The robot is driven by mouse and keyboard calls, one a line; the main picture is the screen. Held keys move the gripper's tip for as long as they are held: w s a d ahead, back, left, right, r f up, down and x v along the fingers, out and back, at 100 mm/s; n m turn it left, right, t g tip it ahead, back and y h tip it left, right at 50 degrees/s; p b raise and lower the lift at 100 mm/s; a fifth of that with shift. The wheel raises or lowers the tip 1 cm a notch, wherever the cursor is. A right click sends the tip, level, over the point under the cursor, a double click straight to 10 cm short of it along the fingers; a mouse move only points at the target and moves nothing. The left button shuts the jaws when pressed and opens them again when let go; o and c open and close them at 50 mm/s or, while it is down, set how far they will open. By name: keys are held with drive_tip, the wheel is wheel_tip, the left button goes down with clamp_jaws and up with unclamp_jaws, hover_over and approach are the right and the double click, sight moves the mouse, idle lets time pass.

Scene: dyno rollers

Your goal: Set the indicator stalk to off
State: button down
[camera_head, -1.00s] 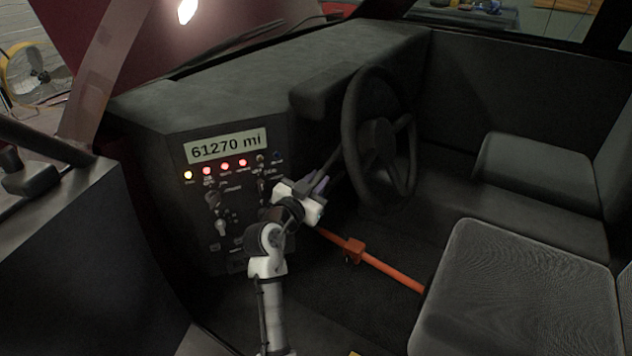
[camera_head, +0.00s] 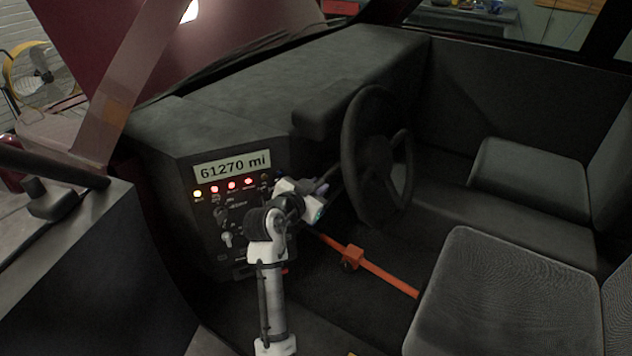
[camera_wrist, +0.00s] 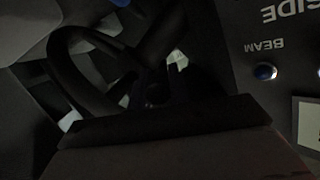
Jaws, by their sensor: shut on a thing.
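My gripper (camera_head: 318,190) is at the left side of the steering column, between the dash panel and the steering wheel. It is shut on a thin dark bar that looks like the indicator stalk (camera_head: 328,176). The fingers and arm hide most of the stalk, so its exact position cannot be read. The wrist view is very dark; the gripper's dark body (camera_wrist: 165,125) fills its lower middle, and the stalk does not show clearly there.
The black steering wheel (camera_head: 376,155) stands just right of my gripper. The dash panel with knobs, lit lamps and a mileage display (camera_head: 232,168) is to the left. An orange bar (camera_head: 372,268) crosses the footwell below. Seats (camera_head: 500,295) are at right.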

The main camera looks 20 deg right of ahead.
idle(0.3)
drive_tip(key=c, duration=1.3)
unclamp_jaws()
drive_tip(key=shift+r, duration=0.1)
drive_tip(key=b+v, duration=0.3)
drive_tip(key=v, duration=1.1)
